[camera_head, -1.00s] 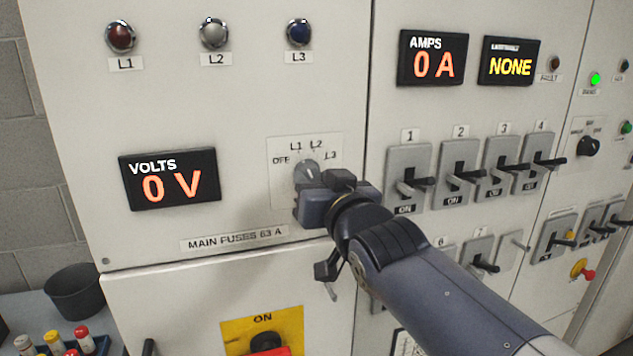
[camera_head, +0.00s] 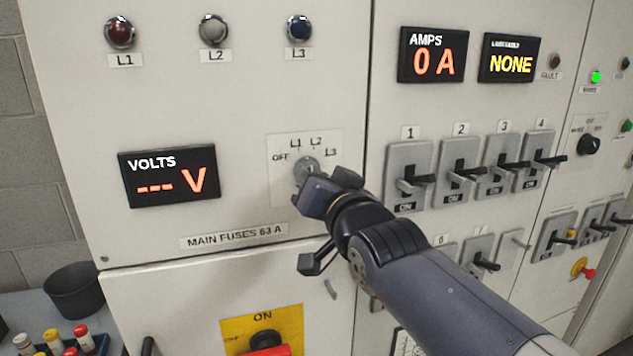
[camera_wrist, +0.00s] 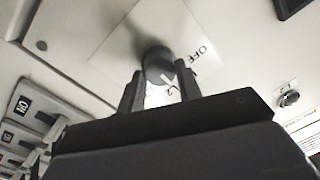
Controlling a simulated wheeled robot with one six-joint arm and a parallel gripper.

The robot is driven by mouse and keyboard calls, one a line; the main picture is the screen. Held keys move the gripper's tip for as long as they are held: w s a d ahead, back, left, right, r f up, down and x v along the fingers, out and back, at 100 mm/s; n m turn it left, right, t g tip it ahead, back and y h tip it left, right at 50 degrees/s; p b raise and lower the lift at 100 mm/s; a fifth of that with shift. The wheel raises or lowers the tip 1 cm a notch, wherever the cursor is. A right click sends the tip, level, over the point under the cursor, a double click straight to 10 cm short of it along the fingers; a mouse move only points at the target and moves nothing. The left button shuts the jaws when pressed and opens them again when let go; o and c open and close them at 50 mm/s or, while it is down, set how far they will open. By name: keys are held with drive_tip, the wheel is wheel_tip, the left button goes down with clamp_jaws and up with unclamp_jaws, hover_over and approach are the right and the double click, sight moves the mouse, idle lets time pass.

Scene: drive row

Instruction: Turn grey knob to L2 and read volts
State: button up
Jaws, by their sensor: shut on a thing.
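The grey knob (camera_head: 306,170) sits on a pale plate (camera_head: 281,190) marked OFF, L1, L2 and L3. My gripper (camera_head: 312,182) is at the knob from the lower right. In the wrist view, its two fingers (camera_wrist: 158,85) stand on either side of the knob (camera_wrist: 157,64), and it is shut on it. The knob's white pointer mark is partly seen in the wrist view, but I cannot tell exactly which label it points at. The VOLTS display (camera_head: 168,175) reads "--- V".
Lamps L1 (camera_head: 120,33), L2 (camera_head: 214,31) and L3 (camera_head: 299,30) are above, unlit. The AMPS display (camera_head: 433,55) reads 0 A, with a NONE display (camera_head: 510,60) beside it. Rows of switches (camera_head: 460,170) stand close right of my arm. A yellow-plated main switch (camera_head: 263,328) is below.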

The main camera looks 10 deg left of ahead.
drive_tip(key=shift+m+b, duration=0.85)
drive_tip(key=shift+m, duration=1.25)
drive_tip(key=o, duration=1)
drive_tip(key=shift+p+v, duration=1.15)
drive_tip(key=shift+v, duration=4.3)
drive_tip(key=shift+a+f, duration=0.1)
drive_tip(key=shift+f, duration=0.1)
